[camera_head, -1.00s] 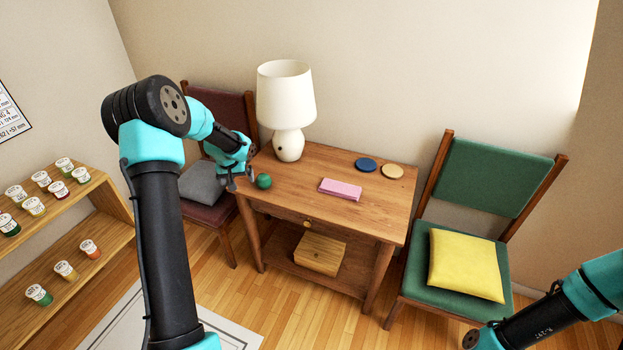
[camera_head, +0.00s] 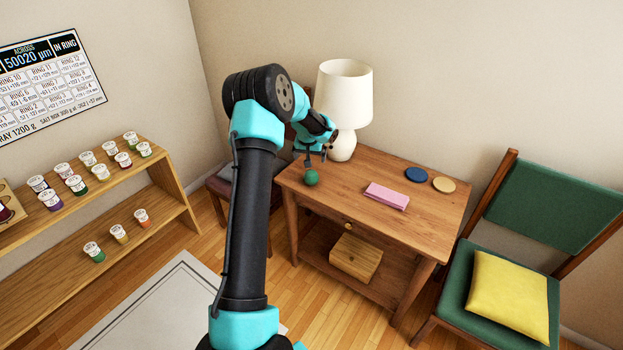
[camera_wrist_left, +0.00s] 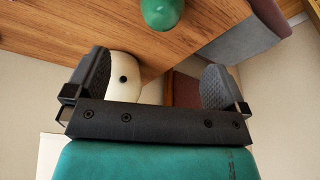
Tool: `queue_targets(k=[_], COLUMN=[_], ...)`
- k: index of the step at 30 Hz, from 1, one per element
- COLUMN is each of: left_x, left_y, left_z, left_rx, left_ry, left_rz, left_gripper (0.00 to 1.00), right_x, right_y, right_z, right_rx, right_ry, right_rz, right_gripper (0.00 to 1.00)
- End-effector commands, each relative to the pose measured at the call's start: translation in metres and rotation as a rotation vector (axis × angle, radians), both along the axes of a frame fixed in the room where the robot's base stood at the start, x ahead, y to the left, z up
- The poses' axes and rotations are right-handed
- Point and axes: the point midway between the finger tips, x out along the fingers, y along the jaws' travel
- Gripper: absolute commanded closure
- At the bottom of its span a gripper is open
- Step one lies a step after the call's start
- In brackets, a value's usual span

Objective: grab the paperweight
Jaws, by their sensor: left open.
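The paperweight appears to be the green rounded object (camera_head: 311,177) at the left front of the wooden table (camera_head: 425,208). In the left wrist view the green object (camera_wrist_left: 162,12) shows at the top edge, partly cut off, beyond the fingertips. My left gripper (camera_head: 315,158) is just above and behind it in the head view. Its two dark fingers (camera_wrist_left: 155,73) are spread wide in the wrist view, with nothing between them. My right gripper is not in view.
A white lamp (camera_head: 344,97) stands close behind my left gripper. The table's front right is clear. A green chair (camera_head: 530,215) stands at right.

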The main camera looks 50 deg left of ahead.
Motion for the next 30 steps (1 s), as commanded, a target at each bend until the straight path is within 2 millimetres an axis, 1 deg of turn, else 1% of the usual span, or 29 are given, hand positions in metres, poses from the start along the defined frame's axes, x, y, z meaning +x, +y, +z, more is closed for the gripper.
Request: queue_targets(k=[1,9,12,15,18,27,30], left_x=[0.002,0.012,0.015,0.018,0.019,0.019,0.020], left_y=[0.001,0.009,0.011,0.013,0.014,0.014,0.015], left_z=[-0.010,-0.055,-0.070,-0.081,-0.086,-0.087,-0.090], left_rx=[-0.001,-0.001,-0.002,-0.001,0.001,0.001,0.000], left_ry=[0.002,0.002,0.001,-0.001,-0.001,-0.001,0.000], left_rz=[0.000,0.000,0.001,0.001,0.000,0.000,0.000], left_gripper=[0.00,0.00,0.00,0.00,0.00,0.00,0.00], right_x=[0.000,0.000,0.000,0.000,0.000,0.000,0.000], right_y=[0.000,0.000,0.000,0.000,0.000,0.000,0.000], right_z=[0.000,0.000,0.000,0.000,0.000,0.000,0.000], right_rx=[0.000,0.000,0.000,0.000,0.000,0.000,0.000], right_ry=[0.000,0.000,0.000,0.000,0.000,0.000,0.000], right_rz=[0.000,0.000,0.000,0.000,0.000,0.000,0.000], right_gripper=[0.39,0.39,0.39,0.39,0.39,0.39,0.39])
